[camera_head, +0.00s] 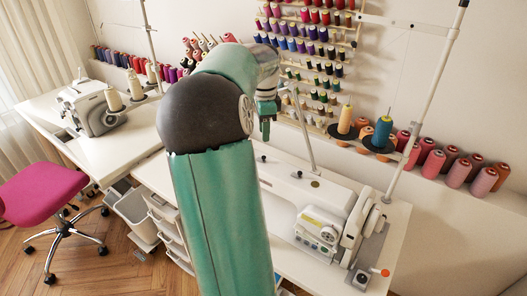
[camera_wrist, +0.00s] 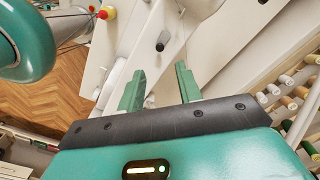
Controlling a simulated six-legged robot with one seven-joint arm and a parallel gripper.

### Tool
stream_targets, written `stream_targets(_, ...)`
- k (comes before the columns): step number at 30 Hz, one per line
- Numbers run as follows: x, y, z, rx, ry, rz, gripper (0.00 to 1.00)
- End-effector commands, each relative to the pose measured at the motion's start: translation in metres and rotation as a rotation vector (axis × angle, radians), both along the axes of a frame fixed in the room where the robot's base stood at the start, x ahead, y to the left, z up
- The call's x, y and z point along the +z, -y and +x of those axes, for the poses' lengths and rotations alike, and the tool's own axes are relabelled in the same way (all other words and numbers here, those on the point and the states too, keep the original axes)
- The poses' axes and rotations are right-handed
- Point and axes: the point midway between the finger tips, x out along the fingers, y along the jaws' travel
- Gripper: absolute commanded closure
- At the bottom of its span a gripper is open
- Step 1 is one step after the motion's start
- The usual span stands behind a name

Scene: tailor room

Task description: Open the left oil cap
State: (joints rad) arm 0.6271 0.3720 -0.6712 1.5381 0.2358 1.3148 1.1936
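Two small black caps stand on top of the white sewing machine (camera_head: 280,181) in the head view. The left cap (camera_head: 262,158) is nearer the left end of the machine, and the other cap (camera_head: 297,174) is to its right. My gripper (camera_head: 265,127) is above the machine, higher in the picture than the left cap. In the wrist view, my gripper's two green fingers (camera_wrist: 158,80) are apart with nothing between them. A black cap (camera_wrist: 162,41) shows beyond the fingertips on the white machine; I cannot tell which one it is.
A thread stand pole (camera_head: 425,105) rises at the right of the table (camera_head: 396,218). Large thread spools (camera_head: 383,131) stand behind the machine. A rack of spools (camera_head: 330,50) is on the wall. A pink chair (camera_head: 42,192) and second sewing machine (camera_head: 97,108) are left.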

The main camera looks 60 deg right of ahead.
Motion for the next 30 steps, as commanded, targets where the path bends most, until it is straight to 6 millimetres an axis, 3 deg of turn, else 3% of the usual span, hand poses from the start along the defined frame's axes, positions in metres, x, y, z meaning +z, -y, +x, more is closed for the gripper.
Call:
stream_targets(6, -0.045, -0.001, 0.001, 0.004, -0.002, 0.002, 0.65)
stream_targets(12, -0.075, -0.001, 0.001, 0.004, -0.001, 0.001, 0.65)
stream_targets(24, -0.086, -0.001, 0.002, 0.005, 0.001, -0.001, 0.65)
stream_targets(25, -0.086, -0.001, 0.001, 0.005, 0.001, -0.001, 0.67)
stream_targets(30, -0.086, -0.001, 0.001, 0.005, 0.001, -0.001, 1.0)
